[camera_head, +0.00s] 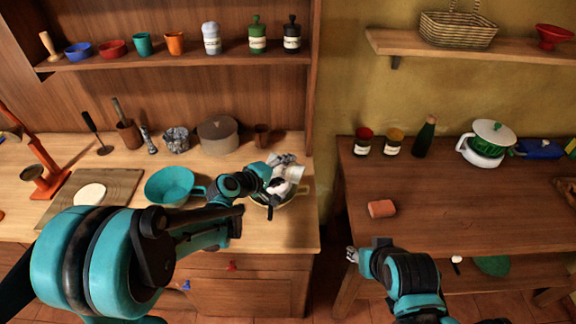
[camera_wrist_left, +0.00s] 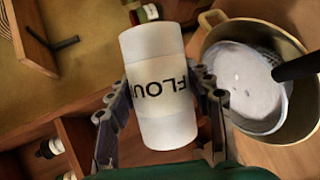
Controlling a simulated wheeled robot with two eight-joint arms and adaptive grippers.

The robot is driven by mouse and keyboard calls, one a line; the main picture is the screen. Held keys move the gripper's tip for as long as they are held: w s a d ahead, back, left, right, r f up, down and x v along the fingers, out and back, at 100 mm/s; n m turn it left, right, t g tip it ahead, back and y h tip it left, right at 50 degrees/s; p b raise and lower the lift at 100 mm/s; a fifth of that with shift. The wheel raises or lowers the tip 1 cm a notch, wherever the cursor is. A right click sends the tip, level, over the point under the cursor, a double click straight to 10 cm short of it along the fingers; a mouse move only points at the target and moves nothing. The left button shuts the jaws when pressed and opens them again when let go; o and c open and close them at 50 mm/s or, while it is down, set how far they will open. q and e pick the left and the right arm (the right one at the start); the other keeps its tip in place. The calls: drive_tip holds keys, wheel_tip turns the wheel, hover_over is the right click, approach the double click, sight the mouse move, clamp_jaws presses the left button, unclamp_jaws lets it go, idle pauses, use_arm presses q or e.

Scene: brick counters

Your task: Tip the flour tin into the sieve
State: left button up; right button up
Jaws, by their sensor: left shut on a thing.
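The white flour tin (camera_wrist_left: 158,60) with "FLOU" lettering is between the fingers of my left gripper (camera_wrist_left: 160,115), which is shut on it. In the head view my left gripper (camera_head: 278,178) holds the tin (camera_head: 294,173) over the front right of the left counter, by the pot. The sieve (camera_wrist_left: 245,85), with a dark handle, sits in a tan pot (camera_wrist_left: 270,30) to the right of the tin in the wrist view. White powder shows in the sieve. In the head view gripper and tin hide most of the sieve. My right gripper (camera_head: 352,255) is low, at the right counter's front; its fingers are unclear.
A teal pan (camera_head: 170,185) and a board (camera_head: 115,185) with a pale round stand left of my left gripper. A lidded pot (camera_head: 217,135) and a small brown cup (camera_head: 262,135) are behind. A gap separates the counters. A reddish block (camera_head: 381,208) lies on the right counter.

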use_arm(q)
drive_tip(key=shift+w+d+m, duration=0.1)
drive_tip(key=shift+d+m, duration=0.2)
drive_tip(key=shift+d, duration=0.15)
drive_tip(key=shift+d+f+m+y+p, duration=0.15)
drive_tip(key=shift+d+m+y+p, duration=0.05)
drive_tip(key=shift+m+y+p, duration=0.25)
drive_tip(key=shift+f+m+y, duration=0.2)
drive_tip(key=shift+m+y, duration=0.15)
drive_tip(key=shift+m, duration=0.1)
drive_tip(key=shift+f+m+y, duration=0.45)
drive_tip(key=shift+m+y, duration=0.25)
drive_tip(key=shift+a+f+m+t+y, duration=0.1)
drive_tip(key=shift+f+m+t+y, duration=0.05)
drive_tip(key=shift+m+t+y, duration=0.2)
drive_tip(key=shift+w+a+f+m+t+y, duration=0.15)
drive_tip(key=shift+a+m+t+y, duration=0.2)
drive_tip(key=shift+m+y, duration=0.3)
drive_tip(key=shift+w+a+m+t+y+b, duration=0.25)
drive_tip(key=shift+a+m+y+b, duration=0.2)
drive_tip(key=shift+m+y+b, duration=0.45)
drive_tip(key=shift+a+m+t+y+b, duration=0.3)
drive_tip(key=shift+a+m+t+b, duration=0.05)
drive_tip(key=shift+m+t+b, duration=0.1)
